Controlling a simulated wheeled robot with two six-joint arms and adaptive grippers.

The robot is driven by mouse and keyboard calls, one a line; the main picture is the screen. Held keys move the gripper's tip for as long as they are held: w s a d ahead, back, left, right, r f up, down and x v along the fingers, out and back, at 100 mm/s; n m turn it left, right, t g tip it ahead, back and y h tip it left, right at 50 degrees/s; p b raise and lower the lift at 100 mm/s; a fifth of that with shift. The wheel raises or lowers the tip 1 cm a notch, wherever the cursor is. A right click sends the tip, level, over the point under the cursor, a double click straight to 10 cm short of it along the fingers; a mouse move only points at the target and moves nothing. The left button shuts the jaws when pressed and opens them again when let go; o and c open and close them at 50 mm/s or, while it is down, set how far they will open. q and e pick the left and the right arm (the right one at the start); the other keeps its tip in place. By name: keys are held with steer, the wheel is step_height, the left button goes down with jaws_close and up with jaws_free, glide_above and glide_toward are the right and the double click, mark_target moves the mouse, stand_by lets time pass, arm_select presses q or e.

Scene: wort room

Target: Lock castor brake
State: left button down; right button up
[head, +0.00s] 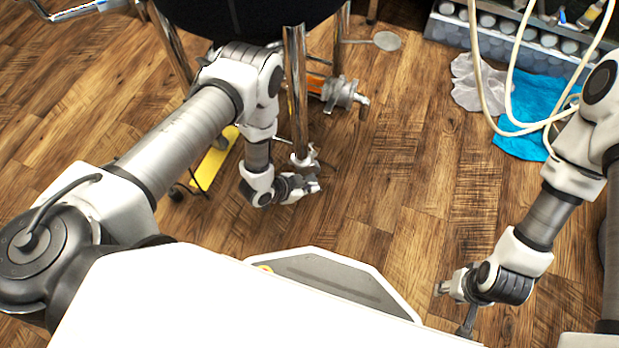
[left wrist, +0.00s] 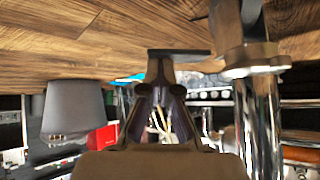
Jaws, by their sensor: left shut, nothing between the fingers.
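A dark round vessel (head: 250,14) stands on chrome legs. The castor (head: 304,158) is at the foot of the nearest leg (head: 296,95), on the wood floor. My left gripper (head: 312,185) is shut and empty, low and just in front of this castor. In the left wrist view, which is upside down, the chrome leg and its foot (left wrist: 240,30) stand right of my left gripper (left wrist: 165,90). A flat dark piece shows at the fingertips; I cannot tell whether they touch the castor. The brake lever cannot be made out. My right gripper (head: 453,306) is open and empty, far from the castor.
A valve fitting (head: 342,93) juts out behind the leg. A yellow strip (head: 213,160) lies behind my left arm. Blue cloth (head: 530,105), grey cloth (head: 480,82) and pale hoses (head: 507,80) are at the upper right. The floor between my grippers is clear.

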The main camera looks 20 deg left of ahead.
arm_select(q)
steer(key=shift+s+d+f+m+t+y+p, duration=0.15)
steer(key=shift+f+m+t+y+p, duration=0.15)
steer(key=shift+t+y, duration=0.15)
steer(key=shift+f, duration=0.1)
steer(key=shift+r+p, duration=0.65)
steer(key=shift+r, duration=0.2)
arm_select(e)
steer(key=shift+r, duration=1.3)
